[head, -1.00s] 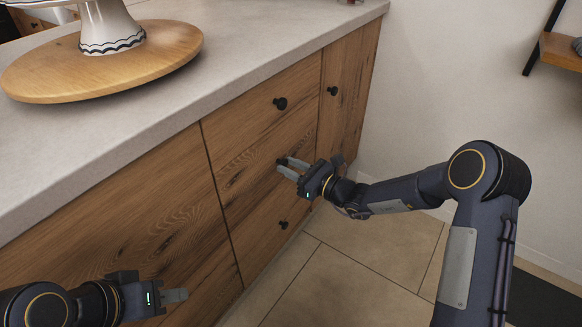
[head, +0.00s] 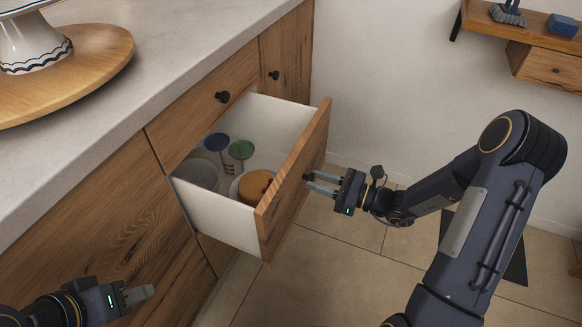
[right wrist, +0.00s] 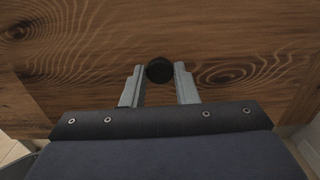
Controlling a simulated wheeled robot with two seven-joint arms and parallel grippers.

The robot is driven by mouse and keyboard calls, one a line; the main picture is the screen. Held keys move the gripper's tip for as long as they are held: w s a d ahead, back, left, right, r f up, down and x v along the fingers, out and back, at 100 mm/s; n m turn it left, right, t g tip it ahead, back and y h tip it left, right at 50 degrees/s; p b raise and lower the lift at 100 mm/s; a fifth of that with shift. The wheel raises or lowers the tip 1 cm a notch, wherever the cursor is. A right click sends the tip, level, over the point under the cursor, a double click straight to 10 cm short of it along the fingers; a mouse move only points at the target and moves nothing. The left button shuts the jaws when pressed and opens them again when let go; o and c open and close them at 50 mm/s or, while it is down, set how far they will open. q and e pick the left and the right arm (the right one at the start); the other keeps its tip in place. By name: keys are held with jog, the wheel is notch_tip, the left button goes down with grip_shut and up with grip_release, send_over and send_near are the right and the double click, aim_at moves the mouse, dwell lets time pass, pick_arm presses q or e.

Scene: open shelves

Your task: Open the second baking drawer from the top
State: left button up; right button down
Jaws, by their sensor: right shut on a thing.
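The second drawer from the top (head: 293,190) stands well pulled out of the wooden cabinet, its white inside showing. My right gripper (head: 308,181) is at its outer face, shut on the round black knob (right wrist: 159,70). In the right wrist view the two fingers of my right gripper (right wrist: 160,88) lie on either side of that knob. The top drawer (head: 205,112) above is shut, with its own black knob (head: 222,97). My left gripper (head: 138,294) is low at the left, before the cabinet front, and seems empty; its finger gap is unclear.
The drawer holds a blue-lidded jar (head: 216,142), a green-lidded jar (head: 241,150), a pale container (head: 197,175) and an orange-topped round item (head: 257,186). A round wooden board (head: 105,62) is on the counter (head: 185,50). A wall shelf (head: 520,30) is at upper right. Tiled floor (head: 300,275) is open in front.

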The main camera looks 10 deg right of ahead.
jog(key=p+v, duration=0.2)
jog(key=v, duration=1.1)
jog(key=shift+s, duration=0.2)
jog(key=shift+d, duration=0.1)
jog(key=c, duration=1.1)
grip_release()
jog(key=shift+c, duration=0.2)
jog(key=p+v, duration=0.1)
jog(key=v, duration=0.6)
jog(key=shift+s+d, duration=0.15)
jog(key=shift+d, duration=0.2)
